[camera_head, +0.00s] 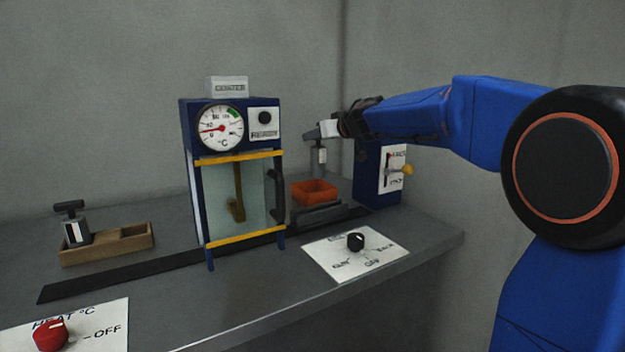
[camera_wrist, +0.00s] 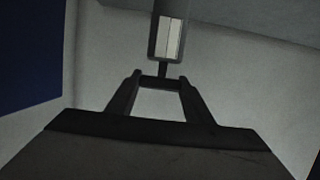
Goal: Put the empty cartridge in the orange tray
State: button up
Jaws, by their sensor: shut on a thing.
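My gripper (camera_head: 322,133) is shut on the handle of a grey cartridge (camera_head: 319,158). The cartridge hangs upright in the air above the orange tray (camera_head: 316,198), apart from it. In the wrist view the fingers (camera_wrist: 158,80) grip the handle bar, and the cartridge (camera_wrist: 170,40) shows a pale window with a thin line down it. The orange tray looks empty, though its floor is only partly visible. A second cartridge (camera_head: 75,232) with a dark T-shaped handle stands upright in the left slot of a wooden holder (camera_head: 105,253).
The blue coater cabinet (camera_head: 190,150) with a dial and glass door stands left of the tray. A blue box (camera_head: 366,180) with a yellow-tipped lever (camera_head: 406,169) stands at the right. A black knob (camera_head: 355,241) and a red knob (camera_head: 50,335) sit nearer. The holder's right slot is empty.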

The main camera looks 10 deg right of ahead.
aim_at(322, 161)
jog(key=shift+f, duration=4.25)
jog(key=shift+s+f, duration=0.1)
jog(key=o, duration=1.6)
jog(key=shift+o, duration=0.2)
jog(key=v, duration=1.2)
